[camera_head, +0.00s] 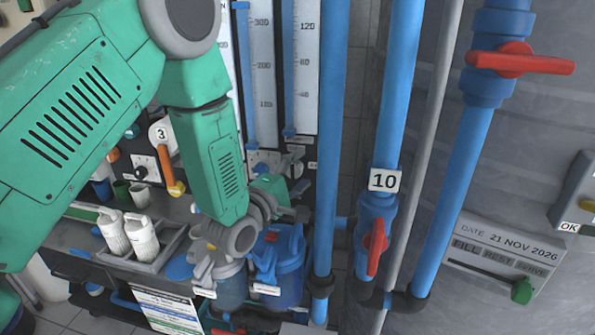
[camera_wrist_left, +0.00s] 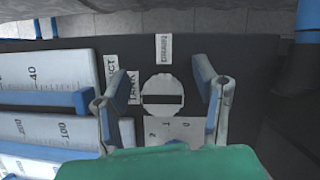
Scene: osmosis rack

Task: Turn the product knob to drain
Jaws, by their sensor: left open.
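The product knob (camera_wrist_left: 163,95) is a pale round disc with a dark bar across it, on a dark panel in the left wrist view. Printed labels surround it; one reads TANK, another ends in "UCT", and the label above it (camera_wrist_left: 163,47) is too small to read surely. My left gripper (camera_wrist_left: 161,78) is open, with one finger on each side of the knob; I cannot tell whether they touch it. In the head view my left gripper (camera_head: 296,172) is at the panel beside the blue pipe and hides the knob. My right gripper is not in view.
Vertical blue pipes (camera_head: 400,75) stand right of the gripper, with a red valve handle (camera_head: 376,247) by the label 10. Flow gauges (camera_head: 305,60) are above. A grey tank with a date plate (camera_head: 505,258) is at right.

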